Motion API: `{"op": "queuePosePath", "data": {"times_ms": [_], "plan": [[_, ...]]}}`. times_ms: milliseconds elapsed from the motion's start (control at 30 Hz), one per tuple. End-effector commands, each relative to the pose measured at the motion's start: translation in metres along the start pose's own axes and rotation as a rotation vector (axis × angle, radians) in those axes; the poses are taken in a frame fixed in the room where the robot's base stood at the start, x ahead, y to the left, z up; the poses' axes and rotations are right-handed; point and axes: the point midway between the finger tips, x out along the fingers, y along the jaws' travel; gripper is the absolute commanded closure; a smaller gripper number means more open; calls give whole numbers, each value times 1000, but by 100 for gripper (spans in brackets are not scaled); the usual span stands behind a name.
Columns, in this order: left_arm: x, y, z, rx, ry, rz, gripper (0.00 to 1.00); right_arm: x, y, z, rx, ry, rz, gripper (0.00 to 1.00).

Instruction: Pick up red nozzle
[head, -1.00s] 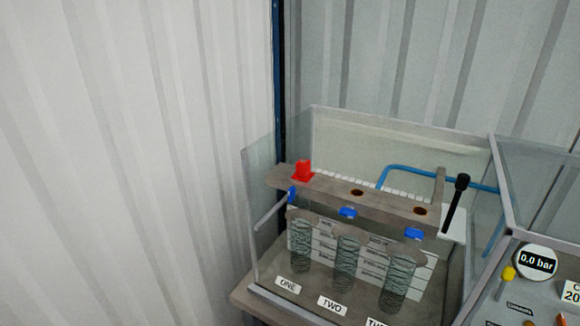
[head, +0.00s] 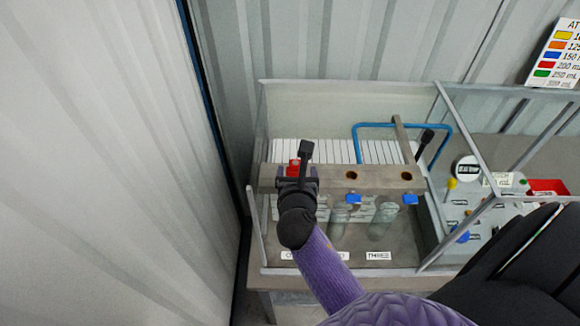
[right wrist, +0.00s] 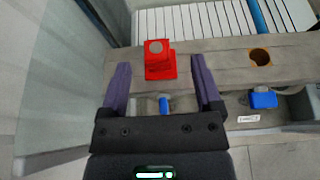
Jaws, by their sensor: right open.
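The red nozzle (head: 293,168) stands upright at the left end of a grey-brown beam. In the head view my right gripper partly hides it. In the right wrist view the red nozzle (right wrist: 159,61) shows whole, with a grey round top and a wider base. My right gripper (head: 300,160) reaches over the beam from the front. Its two fingers (right wrist: 157,75) are apart with the nozzle ahead, between their lines, and nothing is gripped. My left gripper is not in view.
The beam (head: 380,178) has two empty brown-rimmed holes right of the nozzle and blue valves (head: 410,199) along its front. Glass walls enclose the rig. A black-handled lever (head: 425,140) and a blue pipe (head: 385,125) stand at the right.

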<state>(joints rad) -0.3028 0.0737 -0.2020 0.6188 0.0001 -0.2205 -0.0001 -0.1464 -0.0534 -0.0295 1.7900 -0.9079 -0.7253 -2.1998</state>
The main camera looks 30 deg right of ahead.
Motion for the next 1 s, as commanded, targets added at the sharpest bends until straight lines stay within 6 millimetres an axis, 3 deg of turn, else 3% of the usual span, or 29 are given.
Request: {"op": "queuePosePath", "data": {"times_ms": [200, 467, 833, 867, 1000], "plan": [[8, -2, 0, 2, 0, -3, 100, 42, 1, -6, 3, 1, 1, 18], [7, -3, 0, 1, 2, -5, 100, 46, 1, -5, 3, 1, 3, 18], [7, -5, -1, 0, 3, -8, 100, 46, 1, -5, 3, 2, 2, 96], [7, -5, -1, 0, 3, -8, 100, 46, 1, -5, 3, 2, 2, 100], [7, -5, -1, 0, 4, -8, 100, 46, 1, -5, 3, 1, 2, 100]]}}
